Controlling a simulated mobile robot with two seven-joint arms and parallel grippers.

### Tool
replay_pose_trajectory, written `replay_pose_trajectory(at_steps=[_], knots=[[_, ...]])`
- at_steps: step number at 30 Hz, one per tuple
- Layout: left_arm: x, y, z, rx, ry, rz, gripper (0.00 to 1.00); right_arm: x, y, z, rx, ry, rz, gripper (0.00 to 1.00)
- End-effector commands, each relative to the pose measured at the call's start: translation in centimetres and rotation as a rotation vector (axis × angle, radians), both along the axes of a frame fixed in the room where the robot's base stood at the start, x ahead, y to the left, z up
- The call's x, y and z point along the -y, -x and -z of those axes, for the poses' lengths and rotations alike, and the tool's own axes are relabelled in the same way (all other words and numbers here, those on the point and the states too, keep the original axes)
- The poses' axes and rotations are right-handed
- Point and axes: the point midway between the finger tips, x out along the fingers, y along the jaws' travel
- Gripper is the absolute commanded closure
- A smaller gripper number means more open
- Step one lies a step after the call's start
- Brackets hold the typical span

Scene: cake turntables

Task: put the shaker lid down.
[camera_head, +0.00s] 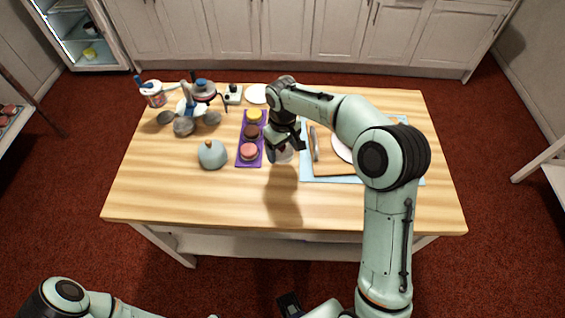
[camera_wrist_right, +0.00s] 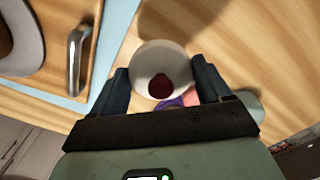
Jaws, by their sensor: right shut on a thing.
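My right gripper (camera_head: 284,150) hangs over the table between the purple tray and the blue mat. It is shut on a small pale round thing, which I take to be the shaker lid (camera_wrist_right: 152,56).
The purple tray (camera_head: 239,159) holds round cakes. A grey-green domed pot (camera_head: 212,154) stands left of it. A blue mat (camera_head: 306,173) bears a wooden board (camera_head: 335,169) with a metal handle (camera_wrist_right: 76,62). Several utensils crowd the back left. The front of the wooden table (camera_head: 190,200) is clear.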

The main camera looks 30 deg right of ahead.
Motion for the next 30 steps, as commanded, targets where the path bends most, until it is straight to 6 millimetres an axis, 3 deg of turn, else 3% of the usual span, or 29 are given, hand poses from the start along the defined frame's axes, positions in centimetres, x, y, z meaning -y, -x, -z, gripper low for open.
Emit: replay_pose_trajectory(at_steps=[7,15,29,30], knots=[[0.0,0.1,0.2,-0.001,0.0,0.0,0.57,0.0,0.0,2.3,-0.001,0.0,0.0,0.51],[0.0,0.3,0.6,-0.003,0.0,0.0,0.57,0.0,0.0,6.6,-0.001,0.0,0.0,0.51],[0.0,0.4,0.9,-0.004,0.0,0.0,0.57,0.0,0.0,7.4,0.001,0.0,0.0,0.51],[0.0,0.3,0.8,-0.004,0.0,0.0,0.57,0.0,0.0,7.3,0.001,0.001,0.0,0.1]])
